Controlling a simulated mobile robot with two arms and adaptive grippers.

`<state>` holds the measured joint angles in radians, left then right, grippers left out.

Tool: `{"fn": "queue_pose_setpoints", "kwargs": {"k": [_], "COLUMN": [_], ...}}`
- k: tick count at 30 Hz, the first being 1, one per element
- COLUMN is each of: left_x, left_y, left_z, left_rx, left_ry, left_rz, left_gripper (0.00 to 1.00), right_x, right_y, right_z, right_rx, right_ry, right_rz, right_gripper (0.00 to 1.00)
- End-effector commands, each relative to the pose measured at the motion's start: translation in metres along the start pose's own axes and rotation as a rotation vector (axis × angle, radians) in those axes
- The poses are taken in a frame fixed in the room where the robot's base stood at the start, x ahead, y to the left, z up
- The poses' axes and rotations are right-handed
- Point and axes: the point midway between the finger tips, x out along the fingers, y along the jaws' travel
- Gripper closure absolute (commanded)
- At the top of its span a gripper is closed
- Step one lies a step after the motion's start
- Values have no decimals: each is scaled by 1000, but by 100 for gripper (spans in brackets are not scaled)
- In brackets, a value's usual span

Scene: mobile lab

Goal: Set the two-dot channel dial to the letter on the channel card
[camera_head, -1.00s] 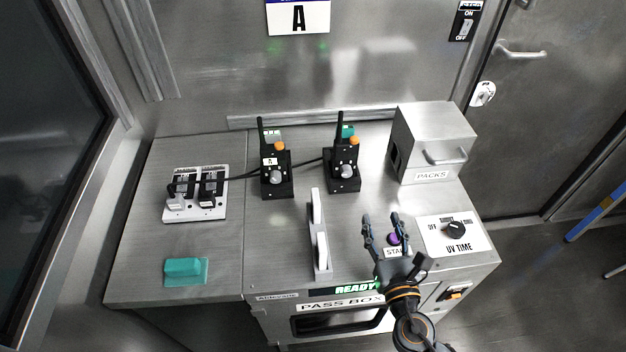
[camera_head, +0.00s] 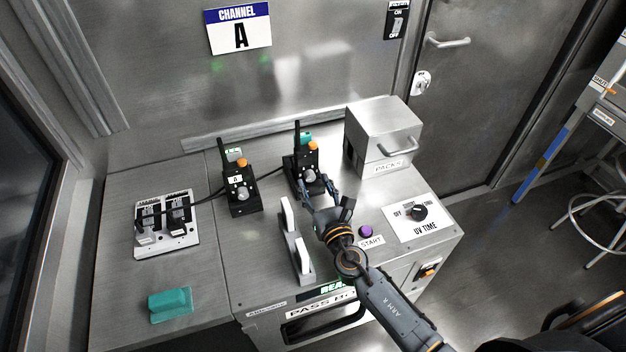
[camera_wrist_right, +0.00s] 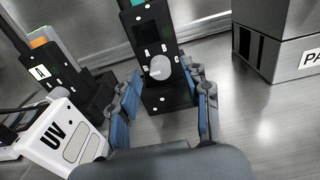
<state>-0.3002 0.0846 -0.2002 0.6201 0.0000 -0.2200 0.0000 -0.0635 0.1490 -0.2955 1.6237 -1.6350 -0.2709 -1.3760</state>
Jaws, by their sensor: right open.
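The channel card (camera_head: 239,34) on the back wall reads "CHANNEL A". Two black radios stand on the bench, a left one (camera_head: 238,203) with a small "A" label and a right one (camera_head: 299,162). Each has a grey dial, on the left radio (camera_head: 243,194) and on the right radio (camera_head: 310,176). Contact is unclear. My left gripper is out of view.
A white-handled UV tool (camera_head: 294,240) stands close to my right gripper's left. The PACKS box (camera_head: 383,130) is right of the right radio. A charger (camera_head: 165,222), teal block (camera_head: 170,304), purple START button (camera_head: 366,230) and UV TIME dial (camera_head: 419,212) are around.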

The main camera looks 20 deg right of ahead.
Motion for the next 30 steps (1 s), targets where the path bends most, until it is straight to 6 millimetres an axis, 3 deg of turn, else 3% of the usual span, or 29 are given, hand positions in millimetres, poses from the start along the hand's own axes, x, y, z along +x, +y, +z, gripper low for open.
{"fn": "queue_pose_setpoints", "kwargs": {"k": [5,14,21,30], "left_x": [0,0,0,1], "left_y": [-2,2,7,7], "left_z": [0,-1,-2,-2], "left_rx": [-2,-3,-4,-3], "left_ry": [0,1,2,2], "left_rz": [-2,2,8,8], "left_gripper": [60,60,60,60], "right_x": [14,16,16,16], "right_y": [0,0,0,0], "right_z": [0,0,0,-1], "right_rx": [0,0,0,19], "right_ry": [0,1,0,0], "right_rz": [-1,0,0,0], "right_gripper": [52,52,99,100]}}
